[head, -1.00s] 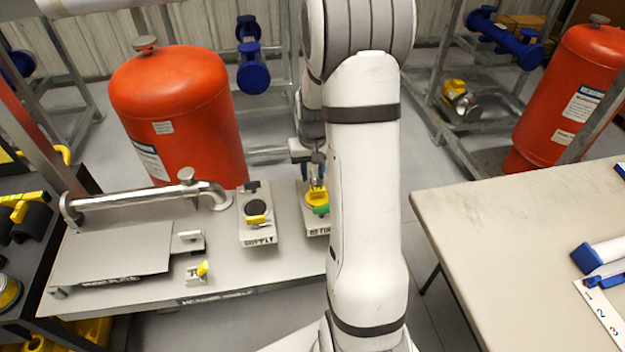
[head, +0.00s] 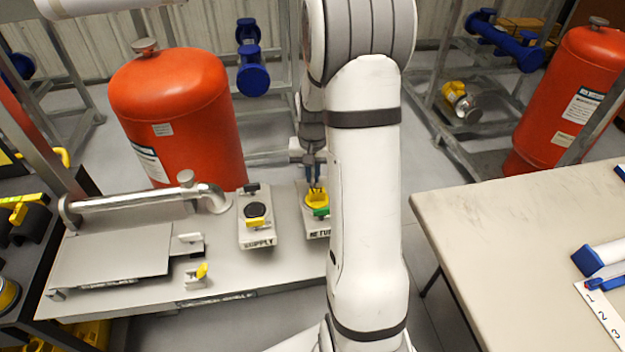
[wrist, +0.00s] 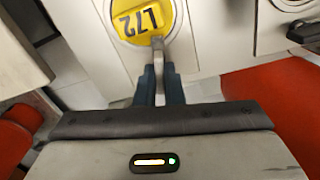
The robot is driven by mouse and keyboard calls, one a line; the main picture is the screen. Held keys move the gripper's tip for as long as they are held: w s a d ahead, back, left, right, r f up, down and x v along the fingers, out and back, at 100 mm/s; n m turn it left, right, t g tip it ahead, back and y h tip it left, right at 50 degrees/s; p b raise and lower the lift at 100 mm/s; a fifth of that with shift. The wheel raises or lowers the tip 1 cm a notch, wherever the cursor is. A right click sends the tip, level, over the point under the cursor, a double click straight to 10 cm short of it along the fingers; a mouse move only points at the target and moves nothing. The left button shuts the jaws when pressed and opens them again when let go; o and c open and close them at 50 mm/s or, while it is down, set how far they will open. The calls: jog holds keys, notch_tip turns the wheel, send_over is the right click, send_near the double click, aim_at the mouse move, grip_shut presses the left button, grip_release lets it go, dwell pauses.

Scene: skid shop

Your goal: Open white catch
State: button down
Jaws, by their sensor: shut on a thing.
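The white catch (head: 189,238) is a small pale block with a tab at the right edge of the grey plate (head: 110,258) on the low bench, in the head view. A similar catch with a yellow lever (head: 201,271) sits just in front of it. My gripper (head: 314,184) is away to the right, over the block marked RETURN (head: 318,234). In the wrist view my gripper (wrist: 159,72) is shut on a narrow grey bar (wrist: 158,55) joined to a yellow round piece marked L72 (wrist: 137,22). The wrist view does not show the white catch.
The SUPPLY block (head: 257,232) stands between the catches and my gripper. A silver pipe (head: 140,196) runs behind the plate. A red tank (head: 177,115) rises behind the bench. A pale table (head: 480,220) is on the right.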

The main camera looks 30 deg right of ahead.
jog(key=shift+m, duration=0.5)
jog(key=shift+m, duration=1.7)
jog(key=shift+s+m+b, duration=0.1)
jog(key=shift+m+b, duration=0.35)
jog(key=shift+m, duration=1.35)
